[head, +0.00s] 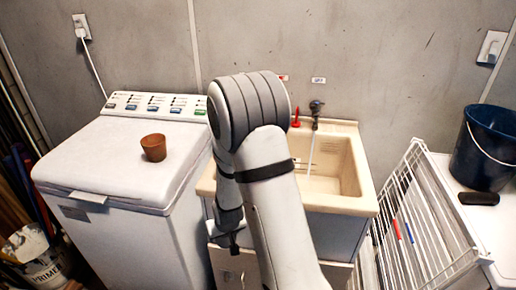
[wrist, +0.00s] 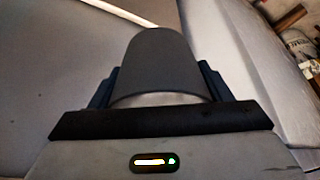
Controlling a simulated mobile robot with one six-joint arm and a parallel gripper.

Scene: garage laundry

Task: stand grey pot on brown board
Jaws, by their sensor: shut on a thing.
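The grey pot (wrist: 160,62) fills the middle of the wrist view, between the two dark fingers of my gripper (wrist: 157,84), which is shut on it. Its lower part is hidden behind the gripper body. In the head view my arm stands in front of the sink, and I cannot make out the pot there. No brown board can be made out in either view. A small brown pot (head: 153,148) stands upright on the white washing machine (head: 100,155), apart from my arm.
A beige sink (head: 345,205) with a dark tap (head: 316,108) is behind my arm. A white wire rack (head: 430,215) leans at the right, by a dark blue bucket (head: 485,150) and a black object (head: 479,198). A paint can (head: 38,258) is at lower left. The washer's lid is mostly clear.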

